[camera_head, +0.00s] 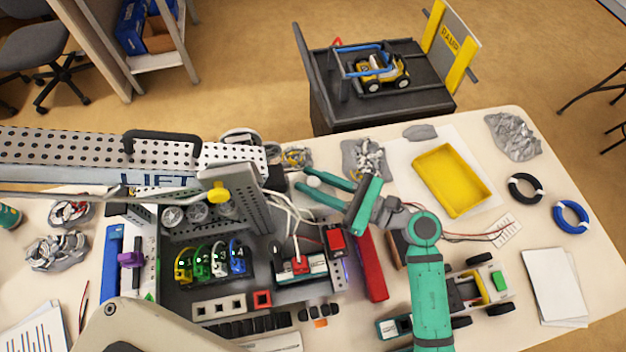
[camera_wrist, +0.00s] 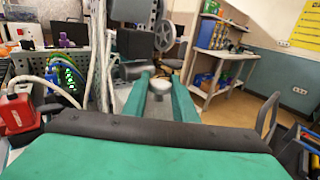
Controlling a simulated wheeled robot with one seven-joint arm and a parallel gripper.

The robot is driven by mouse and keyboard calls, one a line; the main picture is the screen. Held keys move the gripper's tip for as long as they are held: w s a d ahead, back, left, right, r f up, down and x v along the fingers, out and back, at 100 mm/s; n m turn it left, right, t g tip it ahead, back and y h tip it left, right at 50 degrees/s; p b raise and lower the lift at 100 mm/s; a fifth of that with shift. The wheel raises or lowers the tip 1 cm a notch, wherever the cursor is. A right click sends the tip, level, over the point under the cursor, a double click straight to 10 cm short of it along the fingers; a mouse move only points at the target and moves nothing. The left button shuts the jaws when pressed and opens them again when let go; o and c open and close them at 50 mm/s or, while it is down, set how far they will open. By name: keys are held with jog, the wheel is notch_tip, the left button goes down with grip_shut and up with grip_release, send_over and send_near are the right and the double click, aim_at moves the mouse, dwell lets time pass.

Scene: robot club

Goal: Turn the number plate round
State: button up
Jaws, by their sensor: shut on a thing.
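No plate with a readable number shows, so I cannot tell which thing is the number plate. My gripper (camera_head: 300,182) is at the robot frame's right side, its green fingers pointing left in the head view. A pale round piece (camera_head: 313,181) sits between the fingers. In the wrist view my gripper (camera_wrist: 160,76) is closed about this pale round piece (camera_wrist: 160,88); what lies beyond the fingertips is partly hidden. The robot frame (camera_head: 258,205) stands on the table with a perforated lift beam (camera_head: 75,150) marked LIFT.
The table (camera_head: 590,250) also carries a yellow tray (camera_head: 455,180), a red bar (camera_head: 371,264), a small wheeled model (camera_head: 480,290) and two cable coils, one of them blue (camera_head: 571,215). White cables hang near my gripper. Numbered colored connectors (camera_head: 220,260) sit inside the frame. A dark cart (camera_head: 400,105) stands behind.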

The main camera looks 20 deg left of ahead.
jog(key=n+g, duration=0.2)
jog(key=g, duration=0.1)
jog(key=n+g, duration=0.2)
jog(key=g, duration=0.1)
jog(key=shift+a+g+h, duration=0.15)
jog(key=shift+g+h, duration=0.25)
jog(key=n+g+h, duration=0.2)
jog(key=g, duration=0.1)
jog(key=n+g+h, duration=0.2)
jog(key=n+g, duration=0.1)
jog(key=shift+g, duration=0.3)
jog(key=n+g+h, duration=0.4)
jog(key=h, duration=0.1)
jog(key=shift+n, duration=0.3)
jog(key=shift+n+g+h, duration=0.7)
jog(key=shift+n+h, duration=0.8)
jog(key=shift+h, duration=0.9)
jog(key=shift+n+h, duration=0.4)
jog(key=shift+h, duration=0.2)
jog(key=o, duration=1)
jog(key=shift+r, duration=0.1)
